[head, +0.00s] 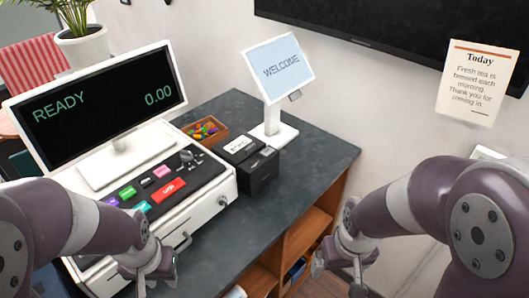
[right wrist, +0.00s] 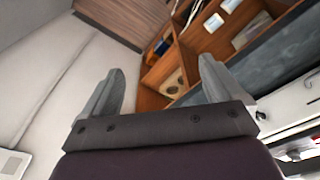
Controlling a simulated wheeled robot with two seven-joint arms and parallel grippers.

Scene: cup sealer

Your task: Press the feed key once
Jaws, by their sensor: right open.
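A white cash register (head: 205,210) stands on the counter with a black key panel (head: 150,190). The panel carries a green key (head: 127,192), a pink key (head: 161,171), a red key (head: 168,190), a purple key (head: 111,201) and a blue key (head: 142,206). Their labels are too small to read, so I cannot tell which is the feed key. My left gripper (head: 150,284) is in front of the register, its fingers cut by the lower edge. My right gripper (head: 358,290) hangs right of the counter; the right wrist view shows its fingers (right wrist: 160,76) apart and empty.
A screen (head: 105,105) reading READY 0.00 rises behind the keys. A candy tray (head: 222,136), a black box (head: 258,170) and a WELCOME display (head: 278,68) stand to its right. The dark counter (head: 235,220) is bare in front. Wooden shelves (head: 290,240) lie below.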

